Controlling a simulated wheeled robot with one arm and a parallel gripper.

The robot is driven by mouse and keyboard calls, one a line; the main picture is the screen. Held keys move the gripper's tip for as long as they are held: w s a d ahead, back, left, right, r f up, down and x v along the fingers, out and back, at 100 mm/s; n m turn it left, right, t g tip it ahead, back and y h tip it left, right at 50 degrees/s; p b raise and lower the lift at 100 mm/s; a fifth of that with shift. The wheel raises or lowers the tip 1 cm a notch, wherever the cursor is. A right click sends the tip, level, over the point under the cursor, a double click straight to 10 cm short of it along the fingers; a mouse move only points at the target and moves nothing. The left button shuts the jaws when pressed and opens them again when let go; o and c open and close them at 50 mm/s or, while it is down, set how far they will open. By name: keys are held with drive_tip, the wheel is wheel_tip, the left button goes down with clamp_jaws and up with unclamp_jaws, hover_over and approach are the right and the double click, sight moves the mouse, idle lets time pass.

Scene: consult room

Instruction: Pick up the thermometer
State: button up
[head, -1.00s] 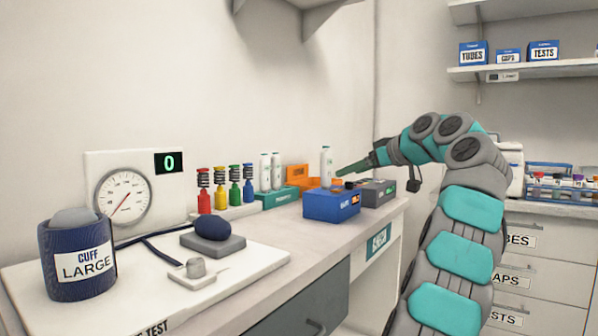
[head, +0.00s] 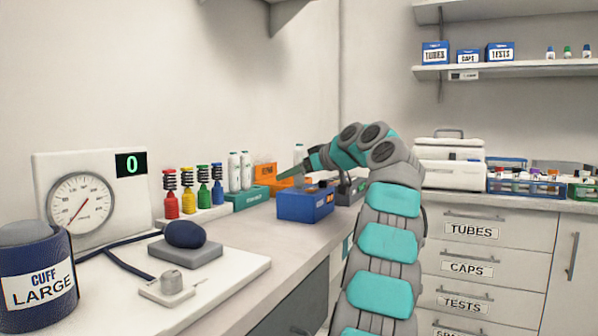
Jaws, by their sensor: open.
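Two white upright devices, likely thermometers (head: 234,172), stand side by side in a teal holder (head: 247,201) with an unreadable label, on the counter against the wall. My gripper (head: 284,177) reaches left above a blue box, to the right of the teal holder. It is seen from the side, open, and holds nothing that I can see.
The blue box (head: 292,209) stands under my gripper, with the orange box (head: 265,172) behind. Colored vials (head: 202,192) stand left of the teal holder. A gauge (head: 80,206) and blue cuff (head: 38,265) are nearer left. The counter front (head: 245,238) is clear.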

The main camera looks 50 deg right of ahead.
drive_tip(key=shift+w+f, duration=0.2)
drive_tip(key=shift+w, duration=0.3)
drive_tip(key=shift+c, duration=0.2)
clamp_jaws()
